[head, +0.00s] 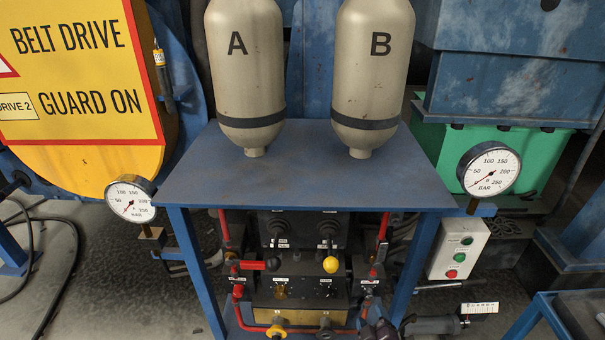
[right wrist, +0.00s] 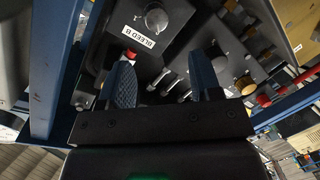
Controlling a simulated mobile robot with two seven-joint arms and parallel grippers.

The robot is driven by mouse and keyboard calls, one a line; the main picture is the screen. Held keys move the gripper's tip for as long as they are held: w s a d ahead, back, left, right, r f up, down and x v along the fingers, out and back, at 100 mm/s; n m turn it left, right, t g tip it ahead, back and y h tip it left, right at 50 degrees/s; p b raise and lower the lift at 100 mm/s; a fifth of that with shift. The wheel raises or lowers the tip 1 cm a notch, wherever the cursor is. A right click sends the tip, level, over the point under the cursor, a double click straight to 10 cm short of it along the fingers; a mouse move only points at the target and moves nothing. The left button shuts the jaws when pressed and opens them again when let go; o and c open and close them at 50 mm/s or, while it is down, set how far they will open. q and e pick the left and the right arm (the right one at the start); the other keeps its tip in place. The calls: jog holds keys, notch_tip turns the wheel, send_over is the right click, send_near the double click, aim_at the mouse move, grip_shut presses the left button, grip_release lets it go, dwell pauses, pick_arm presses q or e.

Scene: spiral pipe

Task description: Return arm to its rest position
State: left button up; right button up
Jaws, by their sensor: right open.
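My right gripper (head: 379,322) is at the bottom of the head view, right of centre, in front of the lower right part of the control panel. Its arm comes in from the right. In the right wrist view the two blue ridged fingers (right wrist: 163,78) stand wide apart with nothing held between them. Past the fingers, that view shows the dark panel (right wrist: 185,32) with a "BLEED B" label (right wrist: 143,37), a knob and a red-tipped part near the left finger. I cannot tell if that finger touches it. My left gripper is not in view.
A blue table frame (head: 310,180) carries tanks A (head: 245,80) and B (head: 372,80). Gauges (head: 131,199) and (head: 489,169) flank it. A button box (head: 458,249) hangs right; a blue stand (head: 545,315) is lower right.

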jog(key=s+d+r+m+g+p, duration=0.2)
jog(key=s+d+r+m, duration=0.3)
jog(key=s+r+m, duration=0.5)
jog(key=s+d+r+g+p, duration=0.1)
jog(key=s+r, duration=0.1)
jog(key=s, duration=0.8)
jog(key=s+d+r+n+g+p, duration=0.1)
jog(key=s+d+r+g, duration=0.1)
jog(key=s, duration=0.8)
jog(key=shift+s+n, duration=0.15)
jog(key=shift+n, duration=0.15)
jog(key=shift+d, duration=0.1)
